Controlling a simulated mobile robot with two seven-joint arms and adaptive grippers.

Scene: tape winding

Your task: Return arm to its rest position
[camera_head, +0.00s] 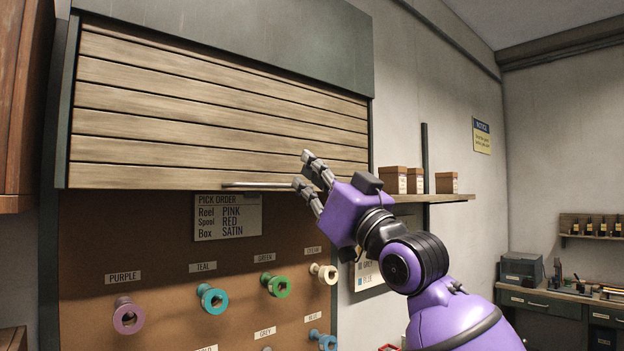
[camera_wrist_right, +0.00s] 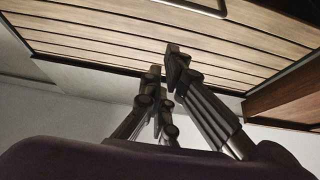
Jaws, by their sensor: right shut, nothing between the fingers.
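My right arm, purple and black, comes in from the lower right in the head view. Its right gripper (camera_head: 309,171) is shut and empty, raised in front of the lower right part of the wooden slatted shutter (camera_head: 200,110). The fingers are close to the right end of the shutter's metal handle (camera_head: 250,185); I cannot tell whether they touch it. In the right wrist view the gripper (camera_wrist_right: 165,62) points up toward the slats, and the handle (camera_wrist_right: 195,6) shows at the top edge, apart from the fingertips. My left gripper is not in view.
Below the shutter is a brown pegboard (camera_head: 85,235) with several coloured spools on pegs and a pick order sign (camera_head: 228,216). A wall shelf (camera_head: 440,197) with small boxes is right of the gripper. A workbench (camera_head: 545,300) stands at the far right.

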